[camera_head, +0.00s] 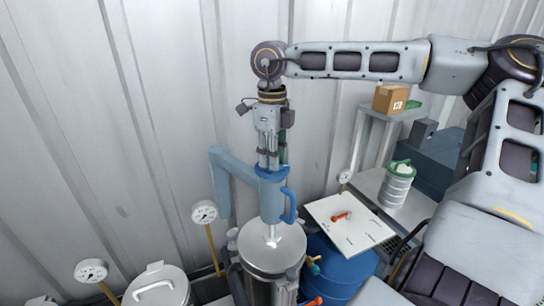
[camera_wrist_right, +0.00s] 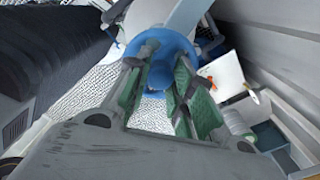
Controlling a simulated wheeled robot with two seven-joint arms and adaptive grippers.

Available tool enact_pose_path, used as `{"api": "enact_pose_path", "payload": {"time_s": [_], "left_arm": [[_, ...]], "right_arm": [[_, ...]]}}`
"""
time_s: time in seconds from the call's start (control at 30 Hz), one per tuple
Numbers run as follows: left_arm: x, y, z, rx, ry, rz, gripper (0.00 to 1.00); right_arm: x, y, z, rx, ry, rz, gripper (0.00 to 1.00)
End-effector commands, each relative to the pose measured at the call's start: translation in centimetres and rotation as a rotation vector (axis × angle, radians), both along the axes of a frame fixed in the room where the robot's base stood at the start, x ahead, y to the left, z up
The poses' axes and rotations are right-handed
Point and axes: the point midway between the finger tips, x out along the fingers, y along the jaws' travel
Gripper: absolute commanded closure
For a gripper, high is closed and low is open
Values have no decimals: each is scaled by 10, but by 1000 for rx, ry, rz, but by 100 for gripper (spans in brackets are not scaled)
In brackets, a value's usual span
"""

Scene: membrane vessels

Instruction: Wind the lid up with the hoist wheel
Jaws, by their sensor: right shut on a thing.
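The blue hoist (camera_head: 232,168) stands over the vessel, with a side arm and a loop handle (camera_head: 290,205). Its blue hoist wheel (camera_head: 272,171) lies at the top and also shows in the right wrist view (camera_wrist_right: 160,48). My right gripper (camera_head: 270,163) points straight down onto the wheel. In the right wrist view its green-padded fingers (camera_wrist_right: 157,85) are shut on the wheel's middle part; the exact grip is partly hidden. The metal lid (camera_head: 272,246) is below the hoist, on or just over the vessel; I cannot tell which. My left gripper is not in view.
A second lidded vessel (camera_head: 157,287) and a gauge (camera_head: 205,213) stand to the left. A white board (camera_head: 350,226) with an orange-red item lies over a blue drum (camera_head: 340,268) at the right. A metal canister (camera_head: 397,186) and a shelf with a cardboard box (camera_head: 390,99) stand farther right.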

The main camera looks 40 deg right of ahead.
Motion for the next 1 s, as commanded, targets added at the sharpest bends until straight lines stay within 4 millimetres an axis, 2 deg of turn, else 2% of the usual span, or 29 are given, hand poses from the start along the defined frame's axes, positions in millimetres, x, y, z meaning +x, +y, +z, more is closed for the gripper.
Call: {"api": "enact_pose_path", "payload": {"time_s": [1.0], "left_arm": [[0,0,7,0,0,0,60]], "right_arm": [[1,-1,1,-1,1,816,100]]}}
